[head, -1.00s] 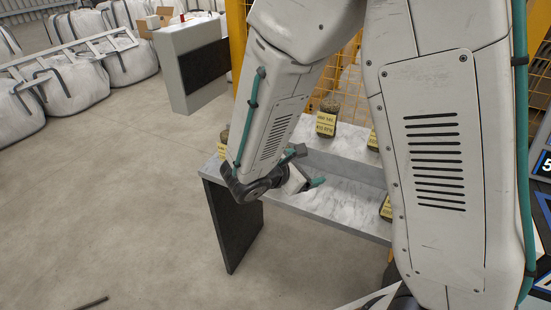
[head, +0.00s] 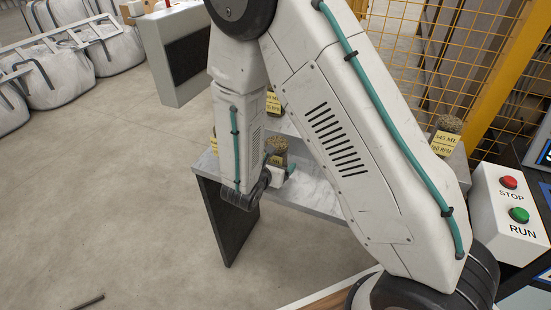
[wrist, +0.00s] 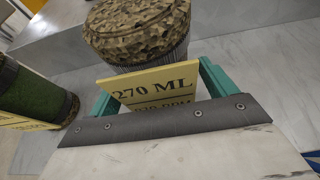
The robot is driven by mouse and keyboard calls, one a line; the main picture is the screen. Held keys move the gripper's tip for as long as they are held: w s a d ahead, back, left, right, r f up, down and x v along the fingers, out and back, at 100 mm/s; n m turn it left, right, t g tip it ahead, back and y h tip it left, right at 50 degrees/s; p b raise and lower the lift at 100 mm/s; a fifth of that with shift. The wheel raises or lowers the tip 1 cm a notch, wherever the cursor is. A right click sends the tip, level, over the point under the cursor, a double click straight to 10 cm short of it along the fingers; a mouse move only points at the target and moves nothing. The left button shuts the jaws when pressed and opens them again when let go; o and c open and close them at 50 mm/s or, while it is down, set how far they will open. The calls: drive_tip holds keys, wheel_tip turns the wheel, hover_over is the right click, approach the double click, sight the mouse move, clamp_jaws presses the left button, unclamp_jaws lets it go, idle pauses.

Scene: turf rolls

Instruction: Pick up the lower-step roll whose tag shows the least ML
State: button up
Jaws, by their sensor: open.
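In the wrist view a roll (wrist: 140,32) with a mottled brown-green top stands upright right before my gripper (wrist: 157,88). Its yellow tag (wrist: 152,84) reads 270 ML; the line below is partly hidden by my gripper. The teal fingers are open, one at each side of the tag. A second roll (wrist: 38,95) with a green side stands at the left; its tag's ML line is not readable. In the head view my gripper (head: 280,171) is low at the bench, beside a roll (head: 277,147) whose tag is mostly hidden.
The pale stepped bench (head: 315,193) has dark side panels. Another tagged roll (head: 272,102) stands farther back, and one (head: 446,125) reading 545 ML stands at the right. A yellow mesh fence (head: 470,60) is behind. A STOP/RUN box (head: 510,205) is at right.

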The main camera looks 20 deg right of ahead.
drive_tip(key=shift+w+d+f, duration=0.1)
drive_tip(key=shift+w+d, duration=0.1)
drive_tip(key=shift+w, duration=0.05)
drive_tip(key=c, duration=1.3)
